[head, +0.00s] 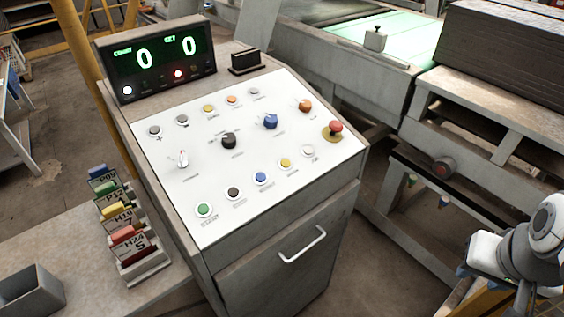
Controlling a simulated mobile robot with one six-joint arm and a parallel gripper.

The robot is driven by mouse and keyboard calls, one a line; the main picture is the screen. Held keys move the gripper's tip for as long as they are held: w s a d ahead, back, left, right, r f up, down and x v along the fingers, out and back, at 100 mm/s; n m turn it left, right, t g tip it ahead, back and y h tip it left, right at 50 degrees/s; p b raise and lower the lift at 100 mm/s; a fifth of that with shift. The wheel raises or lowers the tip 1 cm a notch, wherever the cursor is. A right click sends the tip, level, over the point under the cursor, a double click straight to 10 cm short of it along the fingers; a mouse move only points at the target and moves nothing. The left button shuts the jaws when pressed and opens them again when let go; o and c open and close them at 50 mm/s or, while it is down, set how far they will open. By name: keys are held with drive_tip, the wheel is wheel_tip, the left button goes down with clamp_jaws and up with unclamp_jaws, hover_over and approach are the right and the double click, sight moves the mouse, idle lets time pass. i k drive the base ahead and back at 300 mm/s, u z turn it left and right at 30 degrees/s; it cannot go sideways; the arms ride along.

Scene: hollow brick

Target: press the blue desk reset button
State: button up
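The sloped white control panel (245,145) of a grey desk fills the middle of the head view. A small round blue button (260,178) sits in its lower row, between a black button (234,192) and a yellow button (286,163). A larger blue knob (269,121) sits in the row above. Part of my arm shows at the lower right edge, well apart from the panel. I cannot make out my gripper there. Nothing touches or covers the blue button.
A red mushroom button (335,128) stands out at the panel's right. A green button (204,209) ends the lower row at left. A counter display (160,62) reading 0 and 0 stands behind. A drawer handle (302,244) juts from the front. The space above the panel is clear.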

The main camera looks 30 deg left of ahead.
sight(260, 177)
drive_tip(key=k, duration=1.05)
drive_tip(key=u, duration=0.8)
drive_tip(key=k, duration=0.65)
drive_tip(key=u, duration=0.6)
drive_tip(key=k, duration=0.85)
drive_tip(key=z, duration=0.15)
drive_tip(key=i, duration=0.85)
